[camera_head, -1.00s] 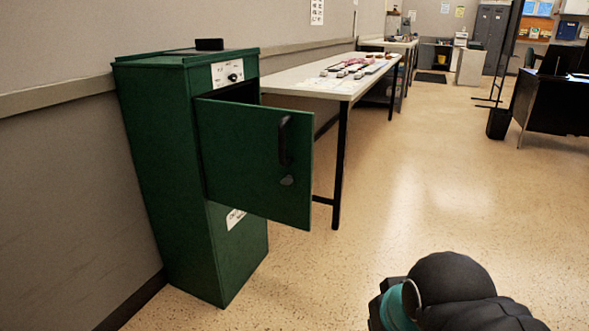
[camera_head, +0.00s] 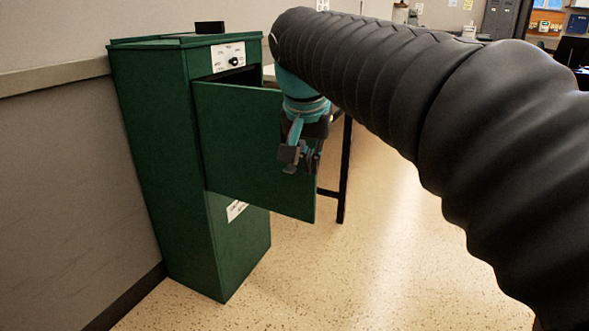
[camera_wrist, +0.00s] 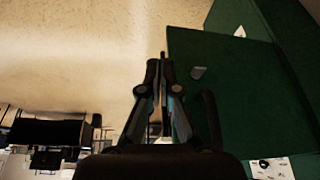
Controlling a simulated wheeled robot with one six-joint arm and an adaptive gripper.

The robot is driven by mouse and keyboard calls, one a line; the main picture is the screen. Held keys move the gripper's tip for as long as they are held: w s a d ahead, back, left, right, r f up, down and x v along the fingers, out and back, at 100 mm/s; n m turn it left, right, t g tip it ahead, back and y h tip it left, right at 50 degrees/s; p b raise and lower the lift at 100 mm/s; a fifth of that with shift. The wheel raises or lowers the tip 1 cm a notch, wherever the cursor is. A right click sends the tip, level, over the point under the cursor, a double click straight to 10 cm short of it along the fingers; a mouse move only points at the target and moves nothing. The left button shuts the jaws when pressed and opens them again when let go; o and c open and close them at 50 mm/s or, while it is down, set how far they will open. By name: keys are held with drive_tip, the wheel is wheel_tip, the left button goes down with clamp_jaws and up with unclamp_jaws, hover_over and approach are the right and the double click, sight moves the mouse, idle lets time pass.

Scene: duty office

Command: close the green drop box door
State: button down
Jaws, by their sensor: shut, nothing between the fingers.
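The green drop box (camera_head: 165,150) stands against the wall at the left. Its door (camera_head: 240,150) stands open, swung out to the right, with a dark opening behind its top edge. My gripper (camera_head: 298,162) is shut and empty and overlaps the door near its free edge, hiding the handle in the head view. In the wrist view, my fingertips (camera_wrist: 163,62) are together beside the free edge of the door (camera_wrist: 235,75). The dark handle (camera_wrist: 211,120) and a small grey lock (camera_wrist: 198,72) show to their right. Contact between fingers and door cannot be told.
A labelled panel with a knob (camera_head: 228,57) is above the door, and a small black object (camera_head: 210,27) sits on the box top. A table leg (camera_head: 345,165) stands behind the door. My arm hides much of the right side. The floor (camera_head: 330,270) in front is clear.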

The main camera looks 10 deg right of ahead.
drive_tip(key=w+a+r+m+h+b, duration=0.1)
drive_tip(key=w+a+r+m, duration=0.1)
drive_tip(key=w, duration=0.4)
drive_tip(key=b, duration=0.2)
hover_over(311, 179)
drive_tip(key=s+a, duration=0.1)
drive_tip(key=s, duration=0.1)
drive_tip(key=shift+w+a+f, duration=0.1)
drive_tip(key=shift+a+f, duration=0.05)
drive_tip(key=shift+f, duration=4.45)
drive_tip(key=shift+w, duration=0.1)
